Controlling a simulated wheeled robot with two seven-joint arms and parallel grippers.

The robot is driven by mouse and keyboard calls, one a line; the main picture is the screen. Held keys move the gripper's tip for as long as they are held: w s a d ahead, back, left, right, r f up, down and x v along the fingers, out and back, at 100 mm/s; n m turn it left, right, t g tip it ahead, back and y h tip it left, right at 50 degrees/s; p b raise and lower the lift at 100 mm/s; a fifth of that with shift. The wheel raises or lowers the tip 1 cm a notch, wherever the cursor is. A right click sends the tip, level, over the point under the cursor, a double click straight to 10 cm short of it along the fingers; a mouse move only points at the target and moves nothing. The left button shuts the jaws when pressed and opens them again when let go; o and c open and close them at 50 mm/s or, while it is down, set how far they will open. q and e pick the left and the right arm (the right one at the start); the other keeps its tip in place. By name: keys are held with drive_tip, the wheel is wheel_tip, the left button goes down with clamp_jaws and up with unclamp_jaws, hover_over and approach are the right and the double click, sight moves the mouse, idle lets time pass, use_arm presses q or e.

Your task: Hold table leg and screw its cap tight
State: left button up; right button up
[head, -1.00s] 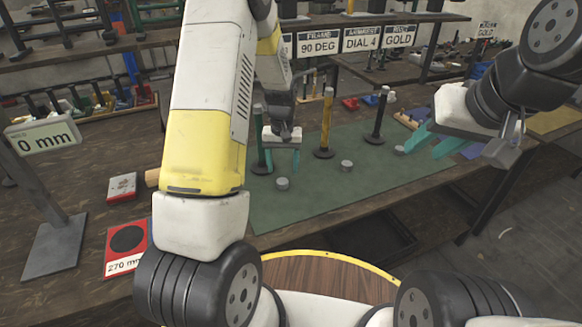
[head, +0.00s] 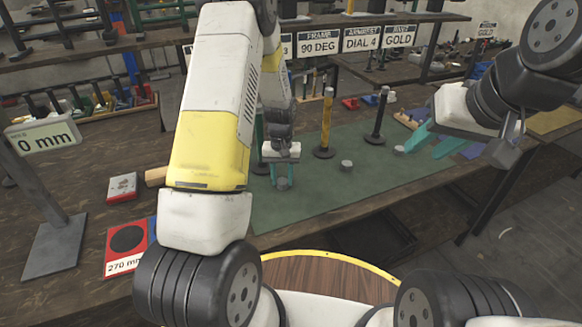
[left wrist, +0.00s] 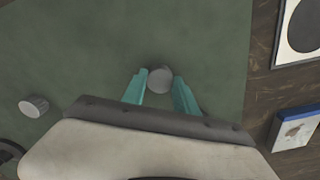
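Three table legs stand upright on round black bases on the green mat (head: 330,195): a green one (head: 259,130) mostly hidden by my left arm, a yellow one (head: 327,120) and a black one (head: 380,115). Three grey caps lie on the mat: a left cap (head: 283,184), a middle cap (head: 346,166) and a right cap (head: 398,150). My left gripper (head: 282,184) points down, open, with its teal fingers either side of the left cap. The left wrist view shows this cap (left wrist: 160,79) between the fingertips (left wrist: 161,76), with small gaps. My right gripper (head: 423,151) is open and empty above the mat's right side.
A 0 mm display (head: 45,139) on a stand is at the left. A red-framed pad labelled 270 mm (head: 125,240) and a small red-and-white box (head: 122,187) lie left of the mat. Signs (head: 370,40) hang from the shelf behind. The mat's front middle is clear.

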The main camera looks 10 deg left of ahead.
sight(283, 183)
use_arm(q)
clamp_jaws()
drive_tip(key=shift+r, duration=0.1)
drive_tip(key=shift+r, duration=0.5)
drive_tip(key=r, duration=0.1)
drive_tip(key=s+r, duration=0.1)
drive_tip(key=shift+d+r, duration=0.15)
drive_tip(key=shift+r, duration=0.15)
drive_tip(key=s+d, duration=0.1)
drive_tip(key=s, duration=0.4)
drive_tip(key=s+d+r, duration=0.1)
drive_tip(key=s, duration=0.3)
drive_tip(key=s+d, duration=0.1)
drive_tip(key=s, duration=0.4)
drive_tip(key=shift+s+d+r, duration=0.15)
drive_tip(key=shift+s+d, duration=0.05)
drive_tip(key=shift+s, duration=0.1)
